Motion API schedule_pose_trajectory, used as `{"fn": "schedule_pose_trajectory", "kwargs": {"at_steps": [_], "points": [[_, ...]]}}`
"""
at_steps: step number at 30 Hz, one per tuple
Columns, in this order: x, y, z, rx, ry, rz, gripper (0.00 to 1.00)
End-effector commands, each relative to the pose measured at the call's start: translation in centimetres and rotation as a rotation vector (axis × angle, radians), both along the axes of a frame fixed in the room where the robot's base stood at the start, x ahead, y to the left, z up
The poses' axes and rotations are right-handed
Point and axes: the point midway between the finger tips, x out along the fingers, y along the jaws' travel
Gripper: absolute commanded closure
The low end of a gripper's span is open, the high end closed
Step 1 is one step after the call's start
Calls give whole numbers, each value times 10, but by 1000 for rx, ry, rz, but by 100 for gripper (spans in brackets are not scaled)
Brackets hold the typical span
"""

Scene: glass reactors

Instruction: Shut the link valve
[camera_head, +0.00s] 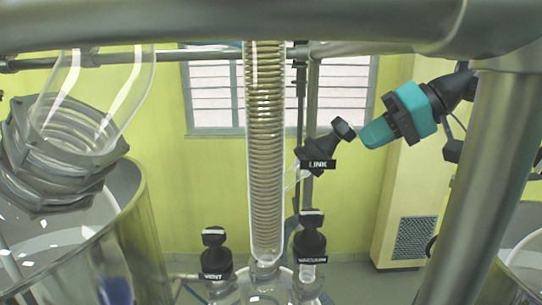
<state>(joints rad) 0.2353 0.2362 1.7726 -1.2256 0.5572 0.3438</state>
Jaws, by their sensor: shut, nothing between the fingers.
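The link valve (318,150) is black with a white-lettered LINK label and sits right of the glass coil column, near the middle of the view. Its black knob (343,129) points up and to the right. My gripper (375,134), teal and black, comes in from the right. Its teal fingertips are shut and empty, and point left and down towards the knob. In the picture a small gap shows between the fingertips and the knob. I cannot tell their distance in depth.
A vent valve (215,254) and a vacuum valve (311,240) stand below. The tall glass coil column (265,160) is left of the link valve. A large glass vessel (140,235) fills the left. Metal frame bars cross the top (250,22) and right (475,170).

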Motion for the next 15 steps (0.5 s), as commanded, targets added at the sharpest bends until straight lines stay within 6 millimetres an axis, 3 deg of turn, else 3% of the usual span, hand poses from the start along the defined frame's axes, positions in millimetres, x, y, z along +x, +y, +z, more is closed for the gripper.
{"fn": "schedule_pose_trajectory", "kwargs": {"at_steps": [15], "points": [[-14, 17, 7, 2, 9, 24, 100]]}}
